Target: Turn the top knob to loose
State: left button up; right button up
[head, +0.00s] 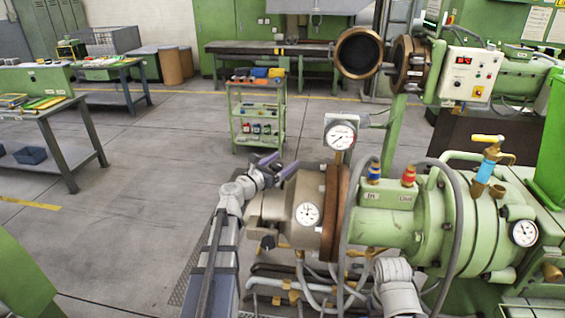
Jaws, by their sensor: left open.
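The green extruder barrel (385,226) lies across the lower right. I cannot tell which is the top knob. My left gripper (279,164) is open and empty, with purple fingers, above the steel end (275,208) of the barrel and left of the knobs. It appears apart from them. My right gripper is out of view.
A round gauge (341,135) stands between my left gripper and the blue knob. Grey hoses (456,200) arch around the barrel. A control box (469,74) and a brown round flange (359,54) are above. A green cart (257,117) stands behind; floor at left is open.

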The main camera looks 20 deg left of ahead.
aim_at(274, 162)
pick_arm(q)
jog(key=shift+c, duration=0.4)
jog(key=c, duration=1.3)
jog(key=shift+y, duration=0.3)
jog(key=n+y, duration=0.2)
jog(key=y, duration=0.1)
jog(key=n+y, duration=0.1)
jog(key=shift+a+t, duration=0.25)
jog(key=shift+t, duration=0.05)
jog(key=n+y, duration=0.2)
jog(key=y, duration=0.1)
jog(key=a+n+g+y, duration=0.1)
jog(key=n+y, duration=0.1)
jog(key=y, duration=0.2)
jog(key=shift+a+n, duration=0.1)
jog(key=shift+n, duration=0.2)
jog(key=n+g+y, duration=0.1)
jog(key=y, duration=0.1)
jog(key=n+g+y, duration=0.1)
jog(key=shift+s+a+n+g+y, duration=0.2)
jog(key=shift+a+n+g+y, duration=0.1)
jog(key=shift+a+n+y, duration=0.1)
jog(key=shift+s+a+n+g+y, duration=0.2)
jog(key=shift+n+g+y, duration=0.6)
jog(key=shift+y, duration=0.2)
